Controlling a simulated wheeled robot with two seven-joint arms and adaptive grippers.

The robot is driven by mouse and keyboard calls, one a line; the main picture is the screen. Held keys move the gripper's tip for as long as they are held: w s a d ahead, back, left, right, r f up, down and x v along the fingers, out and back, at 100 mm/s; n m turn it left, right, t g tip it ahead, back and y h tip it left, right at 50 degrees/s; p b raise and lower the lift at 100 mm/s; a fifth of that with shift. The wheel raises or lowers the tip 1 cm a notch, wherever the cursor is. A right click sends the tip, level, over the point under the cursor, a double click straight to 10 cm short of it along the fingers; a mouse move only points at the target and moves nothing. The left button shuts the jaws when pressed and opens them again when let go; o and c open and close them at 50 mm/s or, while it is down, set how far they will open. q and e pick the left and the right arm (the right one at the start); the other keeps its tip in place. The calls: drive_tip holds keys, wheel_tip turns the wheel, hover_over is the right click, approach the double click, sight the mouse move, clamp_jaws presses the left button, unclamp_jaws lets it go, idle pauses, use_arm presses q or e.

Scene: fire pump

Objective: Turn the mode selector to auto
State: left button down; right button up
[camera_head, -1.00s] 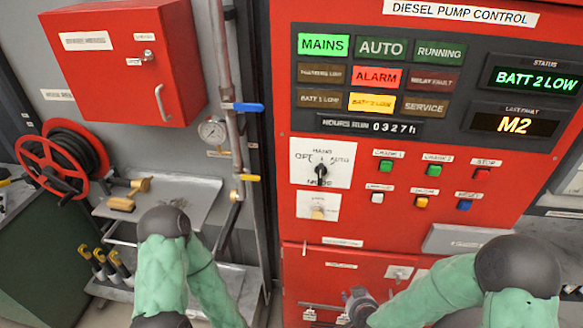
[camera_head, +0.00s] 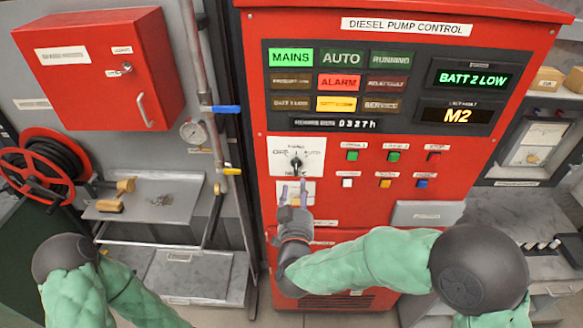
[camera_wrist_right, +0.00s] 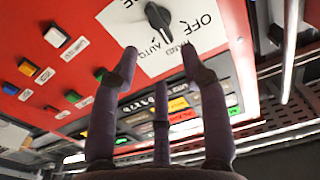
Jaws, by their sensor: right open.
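The mode selector (camera_head: 296,161) is a black knob on a white plate, on the red diesel pump control panel (camera_head: 400,205). The plate carries OFF, HAND and AUTO labels. The knob stands about upright in the head view and seems to point at HAND. The knob also shows in the right wrist view (camera_wrist_right: 158,18), just beyond the fingertips. My right gripper (camera_head: 293,187) is open and empty, just below the knob and apart from it. Its fingers also show in the right wrist view (camera_wrist_right: 160,55). My left gripper is out of view; only its arm shows at lower left.
Several push buttons (camera_head: 386,183) sit right of the selector. A small plate (camera_head: 308,194) lies below it, partly behind my right fingers. A pipe with a blue-handled valve (camera_head: 220,109), a gauge and a shelf (camera_head: 165,212) stand to the left.

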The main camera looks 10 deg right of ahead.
sight(297, 169)
drive_tip(key=x, duration=0.9)
drive_tip(key=shift+w+d+p, duration=0.1)
drive_tip(key=shift+w+p, duration=0.2)
drive_tip(key=shift+p, duration=0.05)
clamp_jaws()
